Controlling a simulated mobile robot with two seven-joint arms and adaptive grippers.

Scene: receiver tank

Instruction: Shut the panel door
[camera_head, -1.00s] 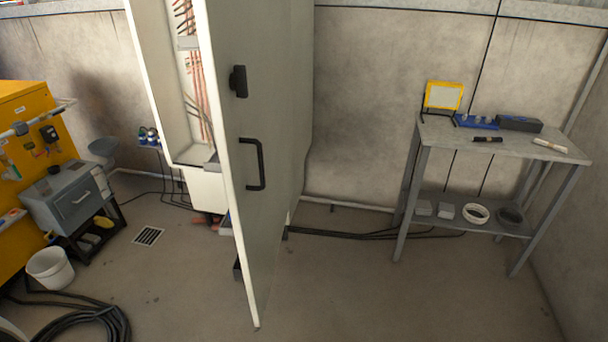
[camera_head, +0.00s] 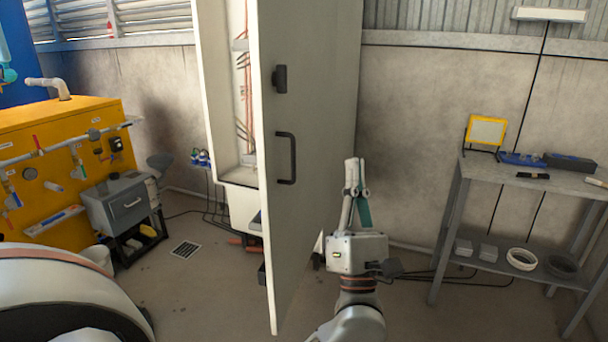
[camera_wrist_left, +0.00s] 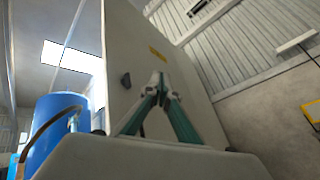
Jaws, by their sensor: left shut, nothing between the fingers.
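The panel door (camera_head: 310,110) is a tall pale sheet standing wide open, its face turned to the right. It carries a black bar handle (camera_head: 286,158) and a black latch (camera_head: 280,79) above it. The cabinet interior (camera_head: 241,90), with reddish lines, shows left of the door. My left gripper (camera_head: 355,165) points up, shut and empty, to the right of the handle and apart from it. In the left wrist view, the closed fingertips (camera_wrist_left: 158,82) show in front of the door (camera_wrist_left: 135,45), which has a yellow label. My right gripper is not in view.
A grey workbench (camera_head: 535,175) with small items stands at the right. A yellow machine (camera_head: 65,130) and a grey box (camera_head: 122,203) are at the left. Dark cables (camera_head: 440,275) run along the floor.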

